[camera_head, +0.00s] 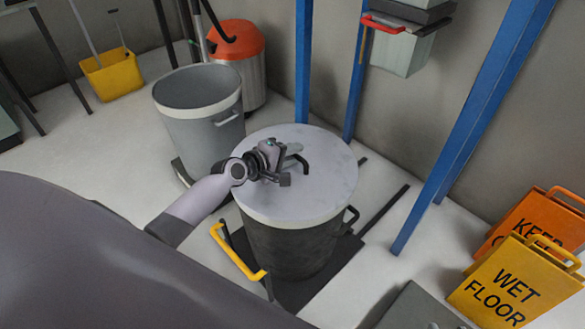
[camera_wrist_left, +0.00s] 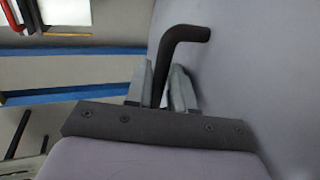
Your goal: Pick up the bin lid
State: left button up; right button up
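The bin lid (camera_head: 318,193) is a round, light grey disc with a pale rim. It sits on top of a dark ribbed bin (camera_head: 285,247), with no clear gap visible between them. My left gripper (camera_head: 290,164) is over the middle of the lid, at its bent black handle (camera_head: 303,163). In the left wrist view, the handle (camera_wrist_left: 185,34) passes between the two grey fingers of my left gripper (camera_wrist_left: 161,80). The fingers are close on both sides and appear shut on it. My right gripper is not in view.
An open grey bin (camera_head: 205,125) stands behind left, near an orange-topped bin (camera_head: 237,42). Blue posts (camera_head: 480,100) rise behind and right of the lidded bin. A yellow handle (camera_head: 238,255) is at its front left. Wet-floor signs (camera_head: 515,284) stand at right.

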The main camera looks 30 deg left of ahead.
pick_arm(q)
grip_shut()
jog(key=shift+w, duration=0.1)
jog(key=shift+r, duration=0.1)
